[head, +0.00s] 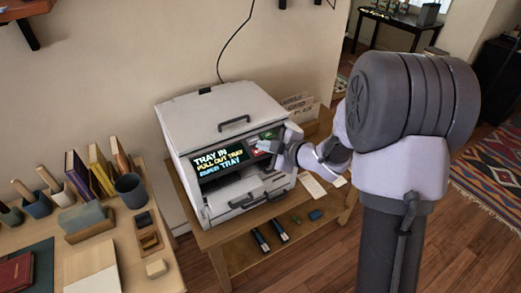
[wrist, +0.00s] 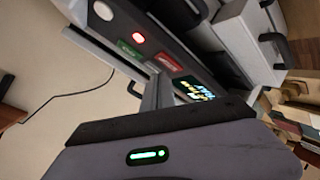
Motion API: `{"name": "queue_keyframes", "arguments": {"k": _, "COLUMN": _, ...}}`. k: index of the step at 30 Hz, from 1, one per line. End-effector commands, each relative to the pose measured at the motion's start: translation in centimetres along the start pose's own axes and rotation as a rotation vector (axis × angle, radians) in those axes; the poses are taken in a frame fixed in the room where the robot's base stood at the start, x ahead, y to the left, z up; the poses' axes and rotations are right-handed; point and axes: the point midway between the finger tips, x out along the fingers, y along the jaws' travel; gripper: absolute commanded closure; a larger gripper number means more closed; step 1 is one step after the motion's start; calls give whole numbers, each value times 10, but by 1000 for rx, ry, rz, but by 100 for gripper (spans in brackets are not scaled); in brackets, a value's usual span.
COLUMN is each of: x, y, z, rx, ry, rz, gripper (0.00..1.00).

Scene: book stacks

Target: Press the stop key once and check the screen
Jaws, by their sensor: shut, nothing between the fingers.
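A white copier-like machine (head: 212,118) stands on a wooden table. Its dark screen (head: 220,163) is lit; I read "TRAY IN" and "PULL OUT TRAY", and a blue third line ending in "TRAY". The screen also shows at a slant in the wrist view (wrist: 194,88), too small to read. Right of the screen is a red key (head: 259,153), likely the stop key; it also shows in the wrist view (wrist: 168,62), beside a green key (wrist: 130,50). My gripper (head: 264,146) is shut and empty, in front of the key panel. I cannot tell whether it touches a key.
On the left, a desk (head: 93,268) holds books, a dark cup (head: 131,190) and small boxes. Papers stand right of the machine. Dark items lie on the table's lower shelf. A patterned rug (head: 490,172) lies at right.

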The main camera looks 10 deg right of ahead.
Motion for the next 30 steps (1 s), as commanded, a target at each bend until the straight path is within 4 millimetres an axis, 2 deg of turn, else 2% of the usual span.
{"name": "queue_keyframes", "arguments": {"k": 30, "x": 7, "y": -5, "z": 5, "rx": 0, "ry": 0, "rz": 0, "gripper": 100}}
